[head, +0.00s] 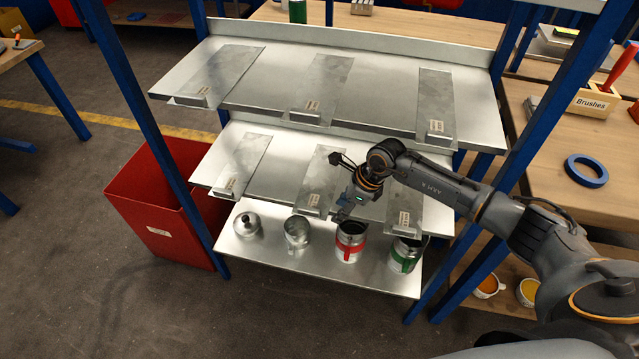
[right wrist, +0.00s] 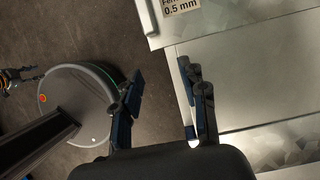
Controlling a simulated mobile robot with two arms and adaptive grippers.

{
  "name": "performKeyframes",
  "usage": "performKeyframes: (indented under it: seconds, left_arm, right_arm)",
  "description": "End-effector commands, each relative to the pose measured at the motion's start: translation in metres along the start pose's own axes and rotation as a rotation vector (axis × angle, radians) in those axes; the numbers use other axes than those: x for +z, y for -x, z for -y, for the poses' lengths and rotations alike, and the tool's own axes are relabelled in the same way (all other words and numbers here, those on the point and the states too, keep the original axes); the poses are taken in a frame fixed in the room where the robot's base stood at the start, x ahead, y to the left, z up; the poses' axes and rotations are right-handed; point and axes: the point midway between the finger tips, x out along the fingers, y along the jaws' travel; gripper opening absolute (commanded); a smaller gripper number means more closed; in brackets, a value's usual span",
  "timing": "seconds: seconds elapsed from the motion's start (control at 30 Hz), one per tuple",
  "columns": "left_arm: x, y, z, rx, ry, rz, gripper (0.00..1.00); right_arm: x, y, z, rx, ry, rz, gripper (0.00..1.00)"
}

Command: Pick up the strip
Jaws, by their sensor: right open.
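Thin grey metal strips with small labels lie on two tilted shelves. The upper shelf holds a left strip (head: 226,73), a middle strip (head: 325,83) and a right strip (head: 436,92). The lower shelf holds a left strip (head: 243,163), a middle strip (head: 320,175) and a right strip (head: 405,200). My right gripper (head: 344,208) is open and empty, at the front of the lower shelf between its middle and right strips. In the right wrist view the open fingers (right wrist: 162,104) point toward a shelf edge; a label reading 0.5 mm (right wrist: 181,6) shows at the top.
Blue posts (head: 148,120) flank the rack. A red bin (head: 165,205) stands left. A wooden bench (head: 570,150) with a blue ring (head: 586,170) stands right.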

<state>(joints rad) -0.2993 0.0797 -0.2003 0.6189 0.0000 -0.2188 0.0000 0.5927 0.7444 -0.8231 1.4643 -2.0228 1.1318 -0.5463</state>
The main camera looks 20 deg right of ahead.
Motion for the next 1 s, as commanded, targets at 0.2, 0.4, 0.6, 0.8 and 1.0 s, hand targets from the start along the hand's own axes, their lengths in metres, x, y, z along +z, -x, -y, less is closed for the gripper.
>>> performKeyframes:
  seconds: [0.2,0.4,0.6,0.8,1.0]
  left_arm:
    - [0.000,-0.004,0.000,0.000,0.000,0.000,0.40]
    - [0.001,-0.010,0.000,0.000,0.000,0.000,0.40]
    - [0.002,-0.030,-0.001,0.001,0.000,0.000,0.40]
    - [0.003,-0.034,-0.001,0.001,0.000,0.000,0.40]
    - [0.003,-0.033,-0.001,0.001,0.000,0.000,0.40]
  right_arm:
    - [0.019,-0.009,0.000,0.001,-0.001,0.000,0.42]
    - [0.042,-0.019,-0.001,0.002,0.001,0.004,0.42]
    - [0.051,-0.047,-0.001,0.003,-0.002,0.000,0.42]
    - [0.053,-0.053,-0.001,0.001,-0.001,0.001,0.42]
    - [0.053,-0.052,-0.001,0.001,-0.001,0.001,0.38]
